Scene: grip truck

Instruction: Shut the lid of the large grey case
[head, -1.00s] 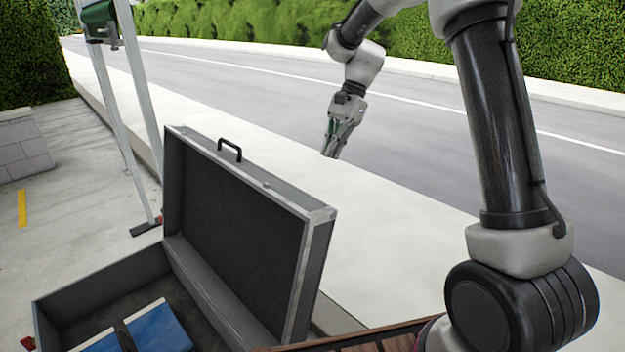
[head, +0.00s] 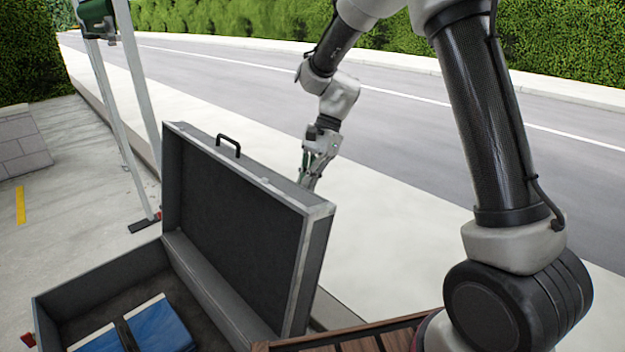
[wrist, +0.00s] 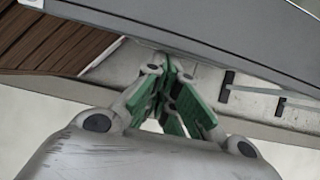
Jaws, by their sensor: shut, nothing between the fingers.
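The large grey case (head: 98,272) stands open at the lower left of the head view. Its lid (head: 235,215) is raised upright, with a black handle (head: 228,144) on its top edge. My gripper (head: 309,184) is behind the lid, on the side away from the case's inside, and the lid's top edge hides its fingertips in part. In the wrist view my gripper (wrist: 172,72) shows shut and empty, its green fingers together. The grey back of the lid (wrist: 220,38) spans the top of that view. I cannot tell whether the fingers touch it.
A blue item (head: 150,330) lies inside the case. A brown wooden slatted surface (head: 350,338) is at the bottom, and it also shows in the wrist view (wrist: 50,45). A metal stand (head: 110,110) is at the left. Pale pavement (head: 400,230) lies open behind the lid.

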